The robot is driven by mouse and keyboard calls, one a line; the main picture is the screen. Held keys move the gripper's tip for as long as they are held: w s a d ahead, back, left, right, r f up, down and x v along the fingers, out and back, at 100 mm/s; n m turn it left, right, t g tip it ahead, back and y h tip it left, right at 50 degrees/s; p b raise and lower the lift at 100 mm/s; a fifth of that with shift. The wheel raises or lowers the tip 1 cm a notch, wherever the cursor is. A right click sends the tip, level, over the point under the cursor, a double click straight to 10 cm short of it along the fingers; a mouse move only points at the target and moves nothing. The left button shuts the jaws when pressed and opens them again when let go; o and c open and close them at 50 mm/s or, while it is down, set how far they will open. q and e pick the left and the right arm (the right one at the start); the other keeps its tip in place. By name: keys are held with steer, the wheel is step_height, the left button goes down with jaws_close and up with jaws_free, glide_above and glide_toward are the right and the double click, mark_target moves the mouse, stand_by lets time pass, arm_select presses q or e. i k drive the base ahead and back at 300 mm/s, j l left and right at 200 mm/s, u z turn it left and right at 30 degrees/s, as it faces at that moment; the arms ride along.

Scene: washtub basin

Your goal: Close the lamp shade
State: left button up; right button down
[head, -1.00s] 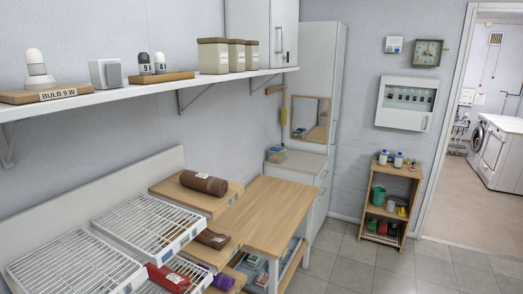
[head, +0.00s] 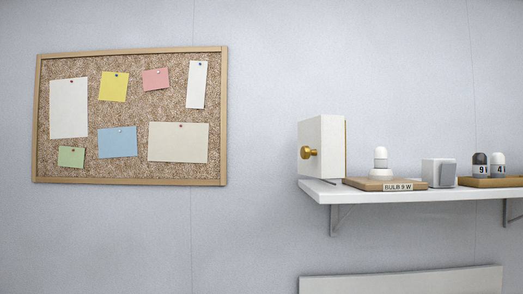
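No lamp shade can be told for sure. A white box-like thing with a brass knob (head: 322,147) stands upright at the left end of the wall shelf, its knob facing left. I cannot tell whether it is the lamp shade, or whether it is open or shut. To its right, a white bulb in a round holder (head: 381,165) stands on a wooden board (head: 362,185) with a "BULB 9 W" label. Neither of my grippers is in view.
The white shelf (head: 430,193) runs along the wall to the right edge. A grey-white block (head: 438,173) and two small labelled bulbs (head: 488,165) stand farther right. A cork board (head: 120,75) with pinned papers hangs at left. A white panel (head: 400,283) shows below the shelf.

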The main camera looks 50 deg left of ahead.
mark_target(321, 138)
steer(key=u, duration=1.35)
